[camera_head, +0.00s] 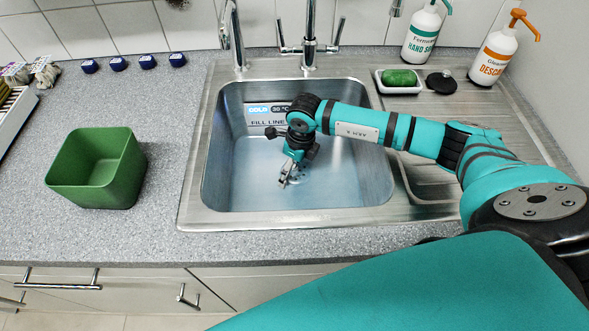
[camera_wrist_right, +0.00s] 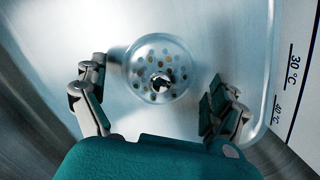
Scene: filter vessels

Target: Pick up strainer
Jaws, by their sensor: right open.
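The strainer (camera_wrist_right: 160,68) is a round, clear-looking disc with several small holes and a small knob at its middle. It sits at the bottom of the sink basin (camera_head: 240,185). My right gripper (camera_head: 285,182) reaches down into the basin, above the strainer. In the right wrist view the right gripper (camera_wrist_right: 155,90) is open, one finger to the left of the strainer and one to the right, with visible gaps on both sides. In the head view the gripper mostly hides the strainer. My left gripper is not in view.
The basin walls surround the gripper, with a fill-line label (camera_head: 262,122) on the back wall. The faucet (camera_head: 309,45) stands behind. A green bin (camera_head: 125,175) is on the left counter. A soap dish (camera_head: 381,84) and two pump bottles (camera_head: 421,35) (camera_head: 492,55) stand at the back right.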

